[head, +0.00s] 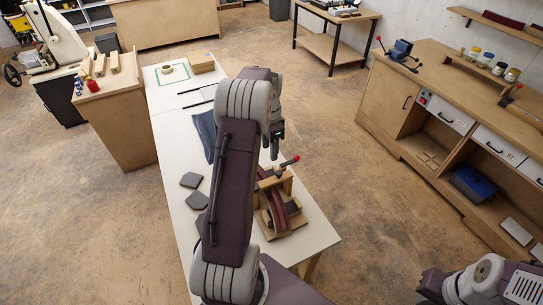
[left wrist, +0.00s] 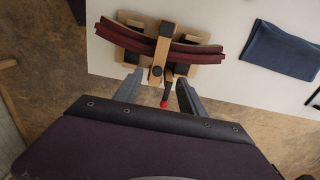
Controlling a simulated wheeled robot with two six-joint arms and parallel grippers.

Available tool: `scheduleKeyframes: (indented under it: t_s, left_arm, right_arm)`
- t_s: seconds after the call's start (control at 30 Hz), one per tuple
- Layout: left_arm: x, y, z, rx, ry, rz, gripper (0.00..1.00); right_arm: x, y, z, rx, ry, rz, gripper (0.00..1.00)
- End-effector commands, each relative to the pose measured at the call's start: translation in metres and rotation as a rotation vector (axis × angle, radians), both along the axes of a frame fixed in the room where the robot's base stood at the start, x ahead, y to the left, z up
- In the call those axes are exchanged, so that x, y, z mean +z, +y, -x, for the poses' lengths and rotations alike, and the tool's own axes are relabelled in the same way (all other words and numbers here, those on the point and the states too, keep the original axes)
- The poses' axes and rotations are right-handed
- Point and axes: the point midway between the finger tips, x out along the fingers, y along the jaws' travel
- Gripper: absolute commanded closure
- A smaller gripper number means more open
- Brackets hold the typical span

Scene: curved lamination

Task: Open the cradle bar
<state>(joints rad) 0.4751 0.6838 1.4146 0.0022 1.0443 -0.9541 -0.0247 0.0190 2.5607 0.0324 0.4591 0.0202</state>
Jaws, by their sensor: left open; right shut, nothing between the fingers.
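The wooden cradle (head: 268,232) stands on the white table with curved dark red strips (head: 279,213) in it. In the left wrist view, the strips (left wrist: 195,52) arch across the cradle. The cradle bar (left wrist: 163,48) crosses over them, and its handle ends in a red knob (left wrist: 164,104). The knob also shows in the head view (head: 296,158). My left gripper (head: 273,153) is open near the handle. In the left wrist view, its fingers (left wrist: 158,84) lie on either side of the handle; contact cannot be told. My left arm hides part of the cradle. My right gripper is out of view.
A blue cloth (left wrist: 282,50) lies on the white table (head: 319,232) beside the cradle. Several dark grey pads (head: 190,180) lie near the table's left edge. A workbench (head: 392,90) with drawers stands to the right. Open floor (head: 365,215) lies between table and workbench.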

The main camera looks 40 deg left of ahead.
Motion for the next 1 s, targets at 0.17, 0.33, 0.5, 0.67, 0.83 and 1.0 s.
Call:
scheduleKeyframes:
  t_s: [0.17,0.33,0.5,0.67,0.83,1.0]
  left_arm:
    - [-0.035,-0.001,0.001,0.000,0.005,0.002,0.52]
    - [-0.067,-0.001,0.001,0.000,0.004,0.000,0.52]
    - [-0.082,0.000,0.000,0.000,0.000,-0.001,0.52]
    - [-0.083,0.000,0.000,0.000,0.000,-0.002,0.52]
    - [-0.083,0.000,0.000,0.000,0.000,-0.002,0.77]
    - [-0.083,0.000,0.000,0.000,0.000,-0.002,1.00]
  right_arm:
    - [0.008,0.000,0.000,0.000,-0.001,0.000,1.00]
    - [0.015,0.000,0.000,0.000,-0.001,0.000,1.00]
    - [0.017,0.000,0.000,0.000,-0.001,0.000,1.00]
    - [0.016,0.000,0.000,0.000,-0.001,0.000,1.00]
    - [0.016,0.000,0.000,0.000,-0.001,0.000,1.00]
    - [0.016,0.000,0.000,0.000,-0.001,0.000,1.00]
